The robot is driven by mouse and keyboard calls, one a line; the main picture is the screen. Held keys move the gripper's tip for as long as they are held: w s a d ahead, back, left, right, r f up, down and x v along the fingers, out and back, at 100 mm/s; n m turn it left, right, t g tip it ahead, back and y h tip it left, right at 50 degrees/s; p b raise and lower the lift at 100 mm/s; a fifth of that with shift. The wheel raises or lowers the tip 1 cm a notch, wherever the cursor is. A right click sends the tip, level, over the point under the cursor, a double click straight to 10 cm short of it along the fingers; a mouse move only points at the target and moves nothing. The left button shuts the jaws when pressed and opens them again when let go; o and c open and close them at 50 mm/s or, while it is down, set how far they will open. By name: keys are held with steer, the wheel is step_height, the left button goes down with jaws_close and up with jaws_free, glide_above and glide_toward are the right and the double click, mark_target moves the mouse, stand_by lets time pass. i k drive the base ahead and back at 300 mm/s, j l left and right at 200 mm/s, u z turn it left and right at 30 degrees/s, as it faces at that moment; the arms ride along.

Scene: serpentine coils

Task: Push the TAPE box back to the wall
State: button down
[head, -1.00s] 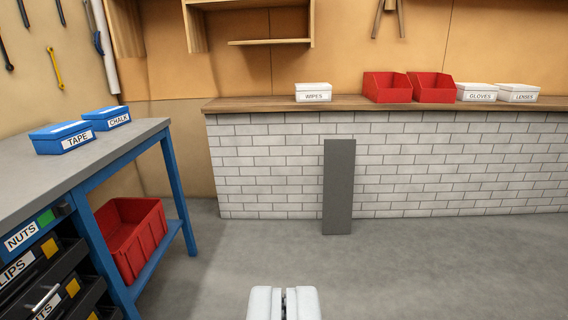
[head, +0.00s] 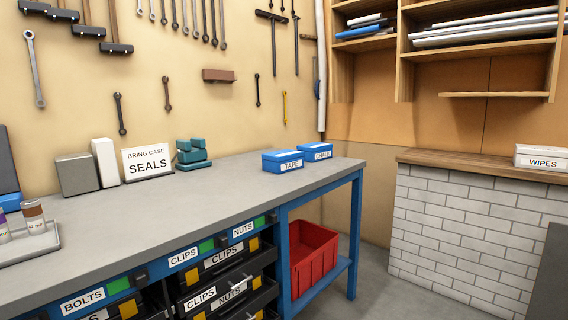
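The TAPE box (head: 282,162) is a blue lidded box with a white label on its front. It sits on the grey workbench top (head: 190,200) towards the right end, with bare bench around its front. The blue CHALK box (head: 316,152) stands just to its right and a little farther back. The tan wall (head: 225,125) with hanging tools rises behind the bench. A gap between the TAPE box and the wall seems to show, but its size is hard to tell. My gripper is not in view now.
Left of the boxes are a teal device (head: 193,156), a SEALS sign (head: 148,163), grey and white blocks, and a tray (head: 30,242) of small jars. Drawers and a red bin (head: 313,255) sit below. Open floor shows right of the bench.

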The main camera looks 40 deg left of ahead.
mark_target(282, 161)
steer(key=i+u, duration=0.1)
steer(key=u, duration=0.25)
steer(key=i+u, duration=0.1)
steer(key=u, duration=0.2)
steer(key=i+u, duration=0.15)
steer(key=u, duration=0.2)
steer(key=i+l+u, duration=0.35)
steer(key=i, duration=0.4)
steer(key=i+l+u, duration=0.4)
steer(key=i+l, duration=0.95)
steer(key=i, duration=0.1)
